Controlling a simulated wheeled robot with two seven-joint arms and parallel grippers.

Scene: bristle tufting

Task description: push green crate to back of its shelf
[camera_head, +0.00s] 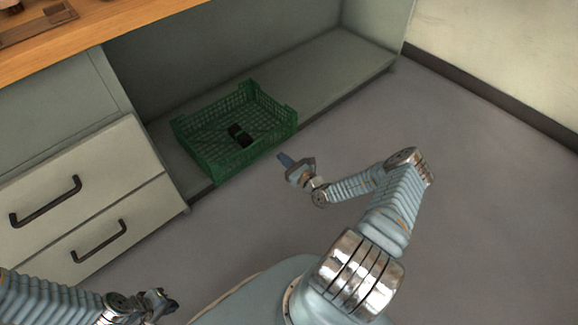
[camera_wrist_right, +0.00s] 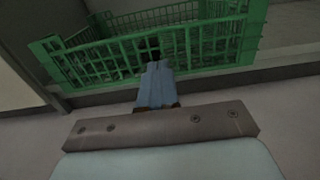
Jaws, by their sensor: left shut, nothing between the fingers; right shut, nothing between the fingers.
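The green crate (camera_head: 214,168) is an open plastic basket with mesh walls. It sits on the low open shelf (camera_head: 334,72), close to the shelf's front edge, with dark items inside. Shelf room shows behind it and to its right. My right gripper (camera_head: 282,158) is shut and empty, just in front of the crate's front right corner. In the right wrist view, the shut fingers (camera_wrist_right: 155,75) point at the crate's front wall (camera_wrist_right: 185,62); I cannot tell whether they touch it. My left gripper (camera_head: 168,301) is shut and empty at the bottom left, away from the crate.
A drawer unit (camera_head: 75,200) with two dark handles stands left of the shelf. A wooden counter top (camera_head: 110,36) runs above. The grey floor (camera_head: 480,200) in front is clear, and a wall (camera_head: 500,50) stands at the right.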

